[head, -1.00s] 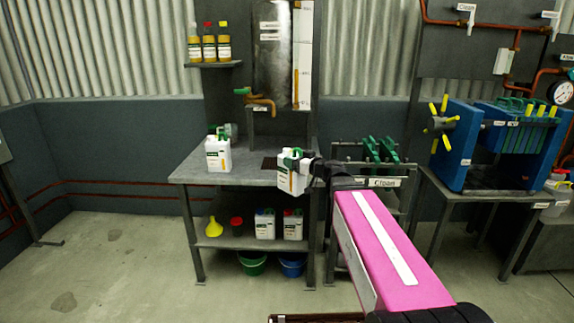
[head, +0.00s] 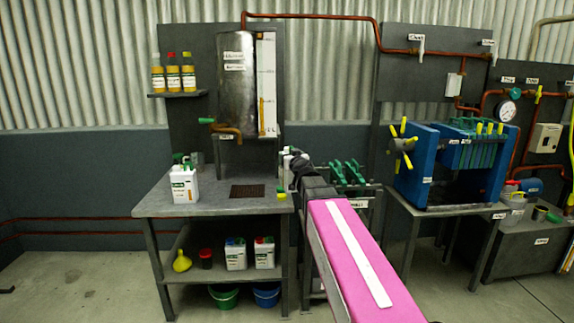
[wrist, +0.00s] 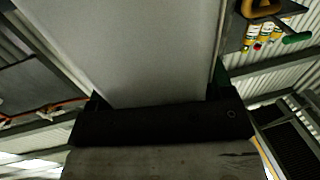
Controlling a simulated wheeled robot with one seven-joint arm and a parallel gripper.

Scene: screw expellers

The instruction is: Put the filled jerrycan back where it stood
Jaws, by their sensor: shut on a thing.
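My gripper (head: 291,165) is at the right end of the grey bench, partly hidden behind my pink arm. It is shut on a white jerrycan (head: 286,161), of which only a narrow strip shows in the head view. In the wrist view a large pale surface of the held jerrycan (wrist: 130,50) fills the top middle, between the dark fingers. Its base and any contact with the bench are hidden. Another white jerrycan (head: 184,187) with a green label stands on the left of the bench (head: 215,206).
A small yellow-green thing (head: 282,193) lies by the bench's right front edge. A dark grate (head: 247,191) is under the tank's tap (head: 228,129). Two jerrycans (head: 250,254), a yellow funnel (head: 182,262) and a red-topped pot stand on the lower shelf. A blue press (head: 440,165) stands right.

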